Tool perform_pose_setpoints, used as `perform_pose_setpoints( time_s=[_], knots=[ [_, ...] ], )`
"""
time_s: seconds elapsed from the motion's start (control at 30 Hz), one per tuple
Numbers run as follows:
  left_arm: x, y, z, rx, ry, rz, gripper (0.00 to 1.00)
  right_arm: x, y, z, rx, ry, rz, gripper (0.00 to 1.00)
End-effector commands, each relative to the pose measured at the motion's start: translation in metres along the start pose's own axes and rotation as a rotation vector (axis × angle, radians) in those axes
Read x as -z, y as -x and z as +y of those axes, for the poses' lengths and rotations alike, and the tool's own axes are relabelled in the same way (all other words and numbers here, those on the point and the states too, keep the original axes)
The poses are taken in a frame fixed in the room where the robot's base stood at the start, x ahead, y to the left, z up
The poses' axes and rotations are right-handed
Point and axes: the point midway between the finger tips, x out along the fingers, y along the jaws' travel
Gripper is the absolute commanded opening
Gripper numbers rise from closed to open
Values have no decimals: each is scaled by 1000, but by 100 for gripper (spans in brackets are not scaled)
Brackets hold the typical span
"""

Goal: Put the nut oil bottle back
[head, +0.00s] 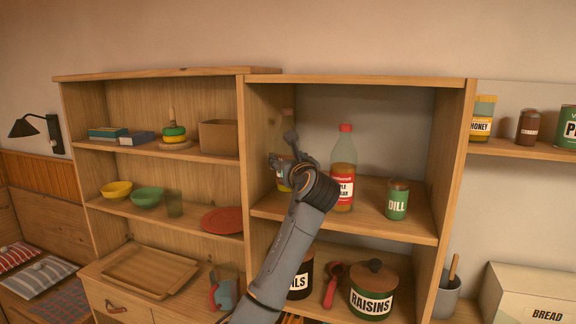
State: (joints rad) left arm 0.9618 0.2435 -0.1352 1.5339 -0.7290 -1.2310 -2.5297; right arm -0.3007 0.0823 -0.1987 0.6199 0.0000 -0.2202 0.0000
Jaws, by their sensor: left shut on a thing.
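My left gripper (284,164) is inside the upper compartment of the right-hand cabinet, near its left wall. It is shut on a clear bottle with yellowish contents, taken to be the nut oil bottle (284,123). The bottle looks upright. My gripper and wrist hide much of it, and its label cannot be read. I cannot tell whether its base touches the shelf (358,222). My right gripper is not in view.
A red-capped bottle (343,168) stands just right of my gripper, with a green dill jar (397,200) further right. Below are a raisins pot (374,290) and a red-handled tool (332,284). The left cabinet holds bowls (117,190) and a red plate (222,220).

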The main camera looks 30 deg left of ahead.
Motion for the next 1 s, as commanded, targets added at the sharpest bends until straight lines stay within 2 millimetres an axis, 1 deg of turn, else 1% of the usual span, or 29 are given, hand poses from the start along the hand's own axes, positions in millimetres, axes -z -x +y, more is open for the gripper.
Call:
perform_pose_setpoints(
  time_s=[0.03,0.1,0.2,0.53,0.57,0.6,0.67,1.0],
  knots=[
    [6,1,-1,2,-3,3,2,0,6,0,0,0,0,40],
    [16,1,0,1,-3,2,2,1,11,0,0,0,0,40],
    [25,1,0,1,-3,0,2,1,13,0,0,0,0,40],
    [28,1,0,0,-1,-2,2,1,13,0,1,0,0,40],
    [30,1,0,0,-2,2,60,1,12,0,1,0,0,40],
    [30,1,0,0,-2,2,68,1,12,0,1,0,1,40],
    [30,1,0,0,-2,2,80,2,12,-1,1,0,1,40],
    [29,1,0,0,-2,2,80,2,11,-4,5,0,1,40]
  ],
)
